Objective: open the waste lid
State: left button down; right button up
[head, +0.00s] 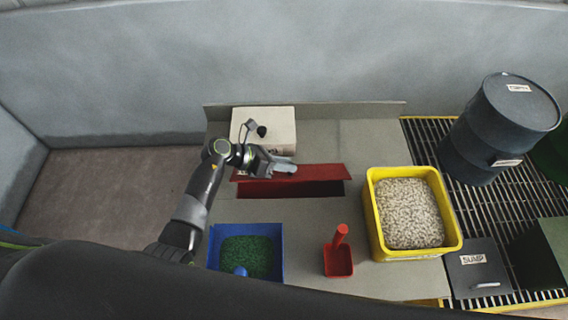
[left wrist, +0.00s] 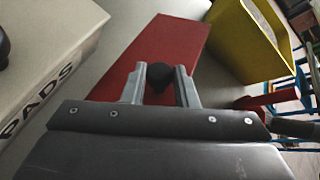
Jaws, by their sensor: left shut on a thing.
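The red waste lid (head: 322,173) lies across the grey bench in the head view, with a dark red opening (head: 310,189) showing along its front side. I cannot tell exactly how far it is tilted. My left gripper (head: 290,168) is over the lid. In the left wrist view its two fingers (left wrist: 160,88) are shut on the black knob (left wrist: 160,74), which stands on the red lid (left wrist: 178,45). The fingers hide part of the knob, and the gripper hides the near part of the lid. My right gripper is not in view.
A white pads box (head: 280,122) stands behind the gripper. In front are a blue tray (head: 217,243) of green granules and a red scoop (head: 338,262). A yellow bin (head: 453,237) of pale granules stands to the right. A dark drum (head: 480,135) stands on the grating.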

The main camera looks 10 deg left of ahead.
pick_arm(q)
jog(key=c, duration=1.4)
grip_release()
jog(key=shift+w, duration=0.15)
jog(key=shift+o, duration=1.2)
jog(key=shift+a, duration=0.1)
jog(key=b+v, duration=0.4)
jog(key=v, duration=1.3)
jog(key=shift+a, duration=0.15)
jog(key=shift+r, duration=0.1)
